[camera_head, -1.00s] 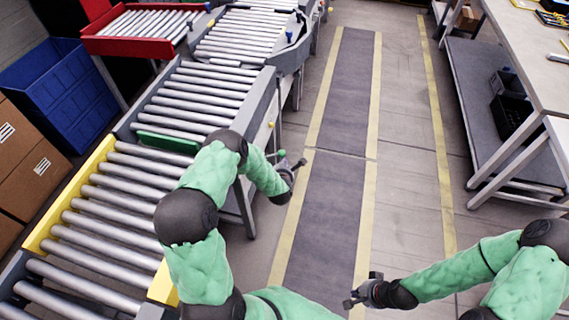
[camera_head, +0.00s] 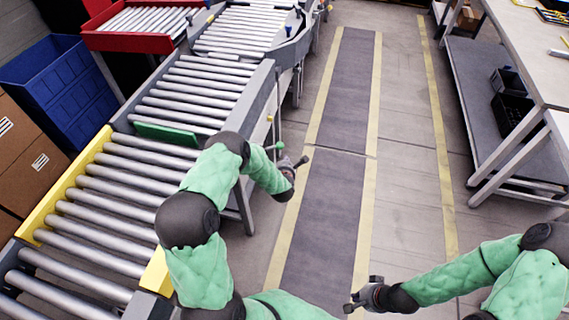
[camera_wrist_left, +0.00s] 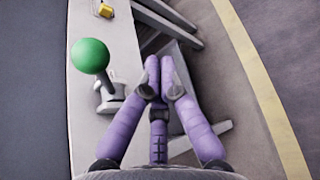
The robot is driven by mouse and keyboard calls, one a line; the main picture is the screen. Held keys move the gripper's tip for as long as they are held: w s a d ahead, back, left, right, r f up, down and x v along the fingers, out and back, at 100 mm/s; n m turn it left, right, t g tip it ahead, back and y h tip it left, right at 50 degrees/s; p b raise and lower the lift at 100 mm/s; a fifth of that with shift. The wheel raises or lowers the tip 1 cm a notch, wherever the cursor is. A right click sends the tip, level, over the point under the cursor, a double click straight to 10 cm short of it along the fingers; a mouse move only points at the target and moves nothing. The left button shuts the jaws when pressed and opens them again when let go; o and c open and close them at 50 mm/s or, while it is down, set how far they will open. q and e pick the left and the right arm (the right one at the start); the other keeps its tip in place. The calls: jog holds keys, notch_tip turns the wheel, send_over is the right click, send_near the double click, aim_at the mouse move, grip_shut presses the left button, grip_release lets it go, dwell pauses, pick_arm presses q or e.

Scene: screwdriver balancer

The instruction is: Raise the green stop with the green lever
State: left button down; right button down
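The green stop (camera_head: 166,135) is a flat green bar lying across the roller conveyor, between two roller sections. How high it stands against the rollers is hard to tell. The green lever's round knob (camera_head: 280,145) shows at the conveyor's right side, beside my left gripper (camera_head: 283,160). In the left wrist view the green knob (camera_wrist_left: 90,56) sits on a short grey stem, left of my left gripper's purple fingers (camera_wrist_left: 160,68). Those fingers converge with tips close together and hold nothing; the knob is apart from them. My right gripper (camera_head: 350,300) hangs empty over the floor.
A yellow-knobbed part (camera_head: 270,118) stands beyond the green lever; a yellow piece (camera_wrist_left: 105,10) shows in the wrist view. Yellow side rails (camera_head: 80,178) edge the near rollers. A workbench (camera_head: 540,85) stands at right. The floor lane (camera_head: 330,200) between is clear.

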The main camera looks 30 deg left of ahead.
pick_arm(q)
jog(key=s+r+p, duration=0.3)
jog(key=s, duration=0.6)
jog(key=shift+s+r, duration=0.15)
jog(key=shift+r, duration=0.1)
jog(key=shift+a, duration=0.1)
jog(key=s+d+f+m+g+h, duration=0.2)
jog(key=s+d+f+m+h, duration=0.15)
jog(key=d+m, duration=0.5)
jog(key=s+d+f+m+g+h, duration=0.3)
jog(key=s+d+m, duration=0.2)
jog(key=d+m, duration=0.3)
jog(key=s+d+m+g+h, duration=0.1)
jog(key=s+d+m+g, duration=0.2)
jog(key=s+m, duration=0.5)
jog(key=s+d+m+g+h, duration=0.2)
jog(key=s+d+m, duration=0.3)
jog(key=s+m, duration=0.3)
jog(key=shift+s+d+m+g, duration=0.2)
jog(key=shift+d+m+g, duration=0.05)
jog(key=shift+m+g, duration=0.3)
